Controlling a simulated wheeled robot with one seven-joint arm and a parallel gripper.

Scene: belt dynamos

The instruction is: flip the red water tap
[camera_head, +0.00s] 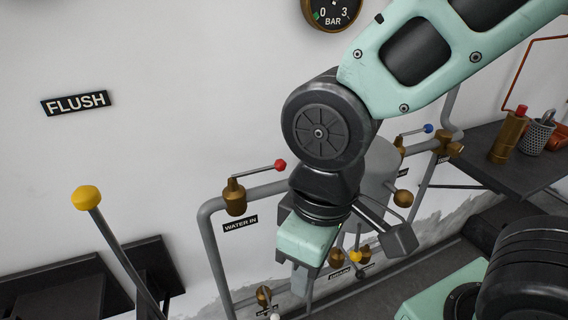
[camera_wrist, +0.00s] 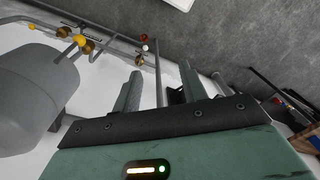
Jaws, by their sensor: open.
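The red water tap is a lever with a red knob (camera_head: 280,165) on a brass valve (camera_head: 235,197), above the WATER IN label (camera_head: 240,223) in the head view. The lever points right and slightly up. My gripper (camera_head: 303,284) hangs below and right of the red knob, apart from it in the picture.
A grey tank (camera_wrist: 35,85) stands beside my gripper. Grey pipes carry other taps with yellow (camera_head: 355,256), blue (camera_head: 428,128) and white (camera_head: 275,316) knobs. A yellow-knobbed lever (camera_head: 86,197) stands at left. A dark shelf (camera_head: 495,165) holds a brass cylinder (camera_head: 509,137) at right.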

